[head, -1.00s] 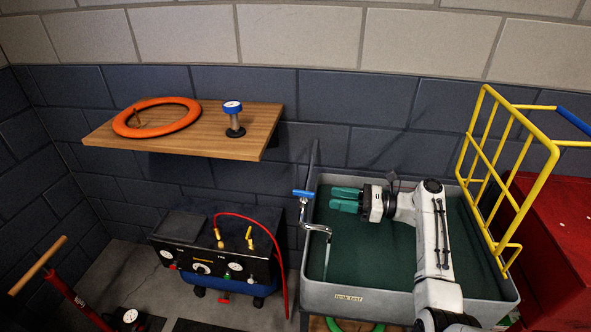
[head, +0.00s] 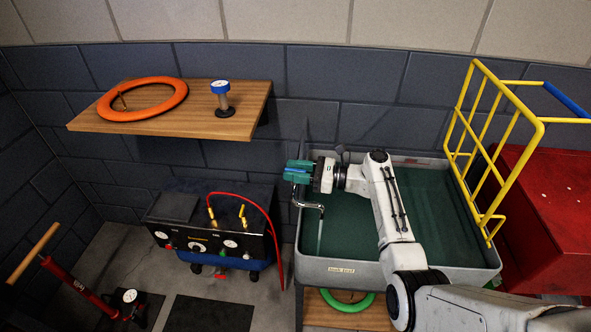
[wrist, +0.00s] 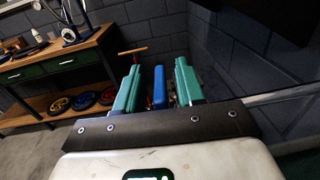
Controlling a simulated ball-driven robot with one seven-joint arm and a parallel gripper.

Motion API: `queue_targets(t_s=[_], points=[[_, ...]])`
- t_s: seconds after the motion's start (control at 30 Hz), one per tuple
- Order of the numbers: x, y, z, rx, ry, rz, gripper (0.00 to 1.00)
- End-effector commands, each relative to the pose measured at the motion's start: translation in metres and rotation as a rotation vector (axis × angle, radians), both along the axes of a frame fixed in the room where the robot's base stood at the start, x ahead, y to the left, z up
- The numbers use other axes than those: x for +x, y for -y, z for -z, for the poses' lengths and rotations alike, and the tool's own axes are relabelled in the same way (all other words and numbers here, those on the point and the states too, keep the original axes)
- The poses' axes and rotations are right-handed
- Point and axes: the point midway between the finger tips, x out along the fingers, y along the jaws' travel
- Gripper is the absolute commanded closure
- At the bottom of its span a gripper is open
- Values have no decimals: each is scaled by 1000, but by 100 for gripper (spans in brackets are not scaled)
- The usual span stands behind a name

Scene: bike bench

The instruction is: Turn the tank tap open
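The tank tap is a bent chrome pipe (head: 309,206) with a blue bar handle (head: 296,170), at the left rim of the grey tank (head: 345,271). A thin pale streak, perhaps water, runs down from its spout. My gripper (head: 291,172) is at the handle, its green fingers on either side of the blue bar. In the wrist view the blue handle (wrist: 159,88) stands between the two fingers (wrist: 158,84), with gaps showing on both sides. The gripper is open around it, not closed on it. The fingers partly hide the handle in the head view.
A yellow rack (head: 487,150) rises at the tank's right, beside a red cabinet (head: 555,210). A wooden shelf (head: 190,125) with an orange ring (head: 143,99) is on the wall, above left. A compressor (head: 212,235) with a red hose stands left of the tank.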

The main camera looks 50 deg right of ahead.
Motion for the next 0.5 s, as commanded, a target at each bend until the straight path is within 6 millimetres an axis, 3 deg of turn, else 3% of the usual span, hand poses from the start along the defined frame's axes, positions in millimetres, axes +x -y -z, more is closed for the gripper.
queue_targets(t_s=[0.23, 0.5], points=[[1, 0, 0, 0, 0, 0, 62], [0, 0, 0, 0, 0, 0, 88]])
